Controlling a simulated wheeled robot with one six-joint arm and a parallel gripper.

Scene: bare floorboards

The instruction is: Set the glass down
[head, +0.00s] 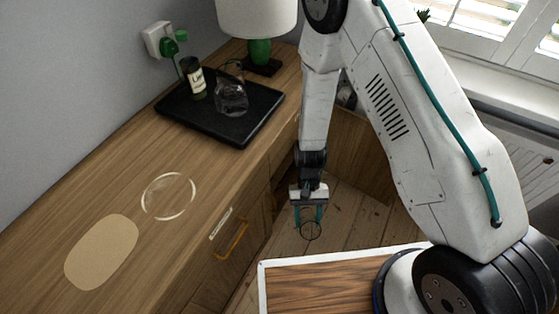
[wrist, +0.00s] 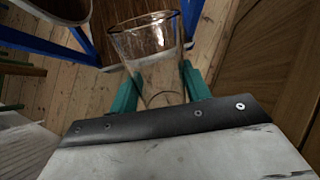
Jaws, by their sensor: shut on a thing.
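My gripper (head: 311,218) hangs over the floor to the right of the wooden cabinet, with its teal fingers pointing down. It is shut on a clear glass (head: 311,231), which shows only as a faint outline in the head view. In the wrist view the glass (wrist: 150,65) sits between the two teal fingers of my gripper (wrist: 160,95), its rim away from the wrist. It looks empty. Floorboards show through and around it.
A lamp (head: 258,18) stands behind. Bare wood lies between them.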

